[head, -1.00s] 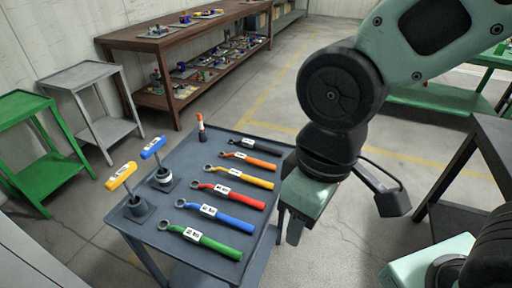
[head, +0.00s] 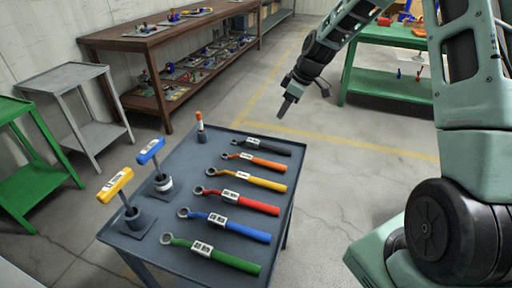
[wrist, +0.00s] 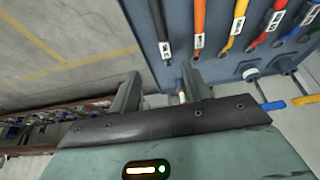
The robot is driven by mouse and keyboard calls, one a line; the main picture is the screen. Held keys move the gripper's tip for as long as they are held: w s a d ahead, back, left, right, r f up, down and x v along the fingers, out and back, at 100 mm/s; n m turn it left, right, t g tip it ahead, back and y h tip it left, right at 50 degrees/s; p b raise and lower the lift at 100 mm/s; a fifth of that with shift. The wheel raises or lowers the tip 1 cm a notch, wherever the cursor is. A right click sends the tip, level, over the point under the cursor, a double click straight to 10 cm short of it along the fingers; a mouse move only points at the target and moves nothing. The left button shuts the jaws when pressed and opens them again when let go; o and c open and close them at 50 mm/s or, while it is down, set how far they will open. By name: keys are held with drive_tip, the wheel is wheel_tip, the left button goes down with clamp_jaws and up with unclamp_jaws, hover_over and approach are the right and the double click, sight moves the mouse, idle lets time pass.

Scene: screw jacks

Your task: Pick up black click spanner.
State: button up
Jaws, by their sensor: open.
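The black click spanner (head: 262,146) lies on the grey-blue table (head: 190,162), at the far end of a row of spanners. Its ring end points left and it carries a white label. In the wrist view the black spanner (wrist: 160,32) is at the upper middle, ahead of the fingers. My gripper (head: 287,107) is raised beyond the table's far right corner in the head view, apart from the spanner. In the wrist view my gripper (wrist: 160,90) shows two fingers spread apart with nothing held between them.
Orange (head: 255,161), yellow (head: 254,179), red (head: 240,202), blue (head: 228,226) and green (head: 212,252) spanners lie nearer in the row. Yellow-handled (head: 115,185) and blue-handled (head: 151,151) screw jacks and an orange-topped jack (head: 199,126) stand at the left. Floor right of the table is clear.

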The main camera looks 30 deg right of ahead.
drive_tip(key=p, duration=0.1)
hover_over(265, 143)
drive_tip(key=s+d, duration=0.1)
wheel_tip(265, 143, down, 11)
drive_tip(key=shift+s+d+r, duration=0.1)
drive_tip(key=shift+s+r, duration=0.05)
drive_tip(key=shift+r, duration=0.05)
drive_tip(key=shift+s+p+x, duration=0.15)
drive_tip(key=shift+p+x, duration=0.15)
drive_tip(key=shift+x, duration=1.05)
drive_tip(key=shift+s+p+x, duration=0.2)
drive_tip(key=shift+p+x, duration=0.05)
drive_tip(key=shift+x, duration=1.1)
drive_tip(key=shift+d+f, duration=0.1)
clamp_jaws()
